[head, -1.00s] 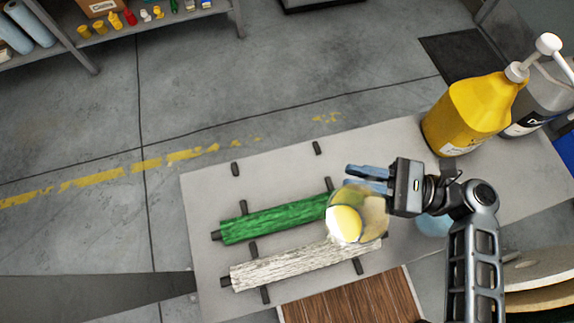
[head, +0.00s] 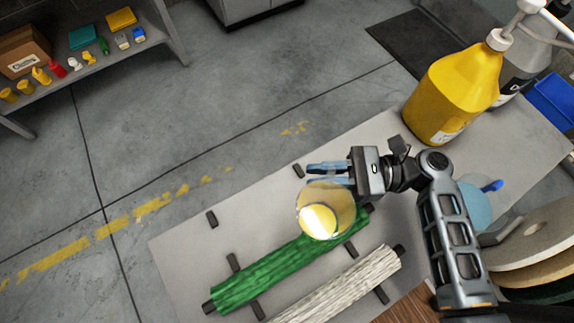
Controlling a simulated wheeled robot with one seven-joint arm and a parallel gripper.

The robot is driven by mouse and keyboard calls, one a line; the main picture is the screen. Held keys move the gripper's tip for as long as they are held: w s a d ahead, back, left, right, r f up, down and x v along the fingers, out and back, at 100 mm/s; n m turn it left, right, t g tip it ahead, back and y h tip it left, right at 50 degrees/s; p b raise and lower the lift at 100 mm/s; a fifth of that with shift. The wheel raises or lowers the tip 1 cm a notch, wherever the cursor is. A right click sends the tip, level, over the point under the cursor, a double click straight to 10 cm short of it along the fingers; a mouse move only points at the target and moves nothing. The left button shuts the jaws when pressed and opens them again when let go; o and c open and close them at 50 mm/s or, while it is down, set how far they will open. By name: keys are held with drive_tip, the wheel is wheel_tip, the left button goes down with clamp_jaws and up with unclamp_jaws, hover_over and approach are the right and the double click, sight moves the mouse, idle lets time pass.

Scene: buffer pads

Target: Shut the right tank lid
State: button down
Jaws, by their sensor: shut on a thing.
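My gripper (head: 316,175) is over the grey table, with its bluish fingers pointing left. It is shut on a clear round cup (head: 345,200) with yellow in its bottom. The cup hangs tilted below the fingers, in front of the far end of a green fluffy roller (head: 285,268). Whether the cup touches the roller I cannot tell. No tank and no lid can be made out in this view.
A white roller (head: 345,290) lies beside the green one on the table (head: 185,255). A yellow pump jug (head: 452,95) and a grey bottle stand at the back right. A blue bin (head: 553,100) and stacked round pads (head: 535,235) are at the right. A shelf with small bottles is upper left.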

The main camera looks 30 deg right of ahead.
drive_tip(key=w+a+f, duration=0.1)
drive_tip(key=w+f, duration=0.1)
drive_tip(key=w, duration=0.1)
drive_tip(key=w+a+f+b, duration=0.1)
drive_tip(key=w+f, duration=0.1)
drive_tip(key=w, duration=0.1)
drive_tip(key=w+a+f, duration=0.2)
drive_tip(key=w, duration=0.1)
drive_tip(key=shift+w+f, duration=0.2)
drive_tip(key=shift+w, duration=0.1)
drive_tip(key=shift+f+b, duration=0.5)
drive_tip(key=shift+f, duration=1.4)
drive_tip(key=shift+f, duration=0.1)
drive_tip(key=c, duration=1.1)
unclamp_jaws()
